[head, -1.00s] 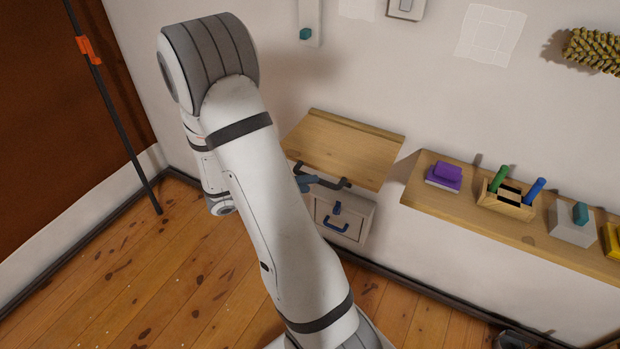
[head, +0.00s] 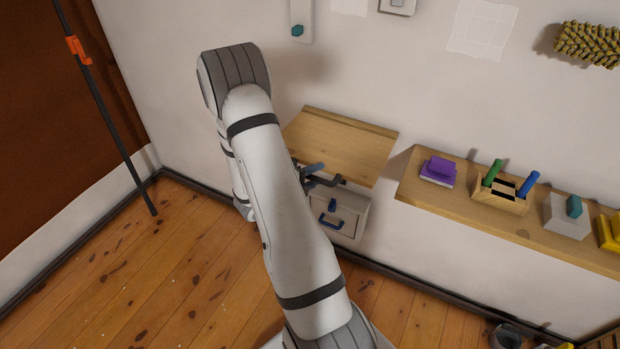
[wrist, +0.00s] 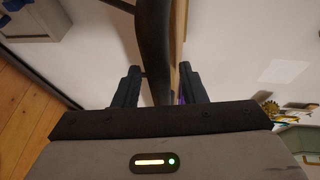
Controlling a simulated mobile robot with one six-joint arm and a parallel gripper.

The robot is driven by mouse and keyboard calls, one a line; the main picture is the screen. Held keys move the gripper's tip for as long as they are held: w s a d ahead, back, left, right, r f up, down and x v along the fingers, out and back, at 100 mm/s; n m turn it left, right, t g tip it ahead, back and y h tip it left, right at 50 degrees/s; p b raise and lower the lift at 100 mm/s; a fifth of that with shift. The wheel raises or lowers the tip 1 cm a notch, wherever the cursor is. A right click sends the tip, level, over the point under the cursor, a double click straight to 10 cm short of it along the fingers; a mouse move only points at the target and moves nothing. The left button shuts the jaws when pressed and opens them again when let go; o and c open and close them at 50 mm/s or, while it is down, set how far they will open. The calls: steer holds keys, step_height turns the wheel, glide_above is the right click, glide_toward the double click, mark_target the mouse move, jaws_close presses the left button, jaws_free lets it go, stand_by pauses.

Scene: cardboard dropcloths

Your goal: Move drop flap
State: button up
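The drop flap (head: 345,145) is a light wooden board on the wall, sticking out over a small grey box. A dark handle (head: 334,182) is at its front edge. My gripper (head: 309,175) is at this handle, partly hidden behind my arm. In the wrist view, the two fingers of my gripper (wrist: 158,87) stand apart with the dark handle bar (wrist: 153,45) between them. Gaps show beside the bar, so the gripper looks open around it. The flap's wooden edge (wrist: 178,30) is just behind the bar.
The grey box (head: 349,213) with a blue handle is below the flap. A dark pole (head: 112,125) leans at the left.

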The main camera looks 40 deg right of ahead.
steer(key=c, duration=0.6)
steer(key=shift+s+f, duration=0.1)
steer(key=shift+f, duration=0.05)
jaws_close()
